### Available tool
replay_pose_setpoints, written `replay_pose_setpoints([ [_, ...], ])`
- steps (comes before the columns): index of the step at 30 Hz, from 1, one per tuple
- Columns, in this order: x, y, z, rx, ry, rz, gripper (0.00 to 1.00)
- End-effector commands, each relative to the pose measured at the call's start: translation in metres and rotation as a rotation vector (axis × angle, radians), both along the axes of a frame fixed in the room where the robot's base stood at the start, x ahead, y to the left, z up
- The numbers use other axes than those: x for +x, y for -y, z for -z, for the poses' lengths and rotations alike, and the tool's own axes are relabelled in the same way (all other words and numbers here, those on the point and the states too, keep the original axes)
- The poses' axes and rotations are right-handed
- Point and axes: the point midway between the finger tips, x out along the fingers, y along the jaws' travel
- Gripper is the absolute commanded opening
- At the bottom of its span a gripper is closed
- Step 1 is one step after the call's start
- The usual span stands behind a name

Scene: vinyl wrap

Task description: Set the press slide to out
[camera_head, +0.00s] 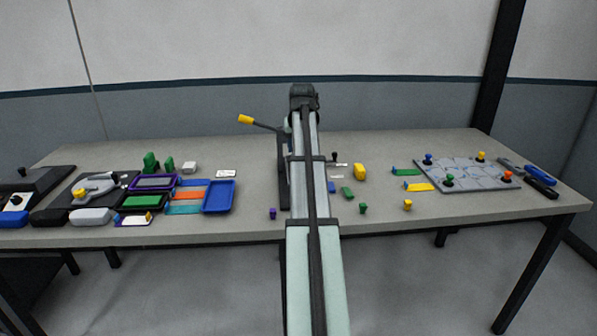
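A press (283,165) seems to stand at the middle of the table, with a dark upright part and a lever ending in a yellow handle (245,119) that points up and left. My own pale arm runs up the middle of the view and covers most of the press. The press slide cannot be made out behind the arm, so its position does not show. My gripper is not visible; only a dark joint shows at the arm's upper end.
Left on the grey table (255,225) are a blue tray (219,197), coloured strips (185,196), a purple-framed tray (152,183) and green pieces (151,163). Right are a yellow block (360,171), small coloured pieces, a grey board (466,175) with knobs, and blue-handled tools (540,175).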

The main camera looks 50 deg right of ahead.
Motion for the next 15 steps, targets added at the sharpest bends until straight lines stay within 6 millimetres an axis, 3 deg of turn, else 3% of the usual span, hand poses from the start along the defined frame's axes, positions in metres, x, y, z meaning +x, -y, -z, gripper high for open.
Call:
replay_pose_setpoints([
  [5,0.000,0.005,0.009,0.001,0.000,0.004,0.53],
  [15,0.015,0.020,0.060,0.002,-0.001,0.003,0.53],
])
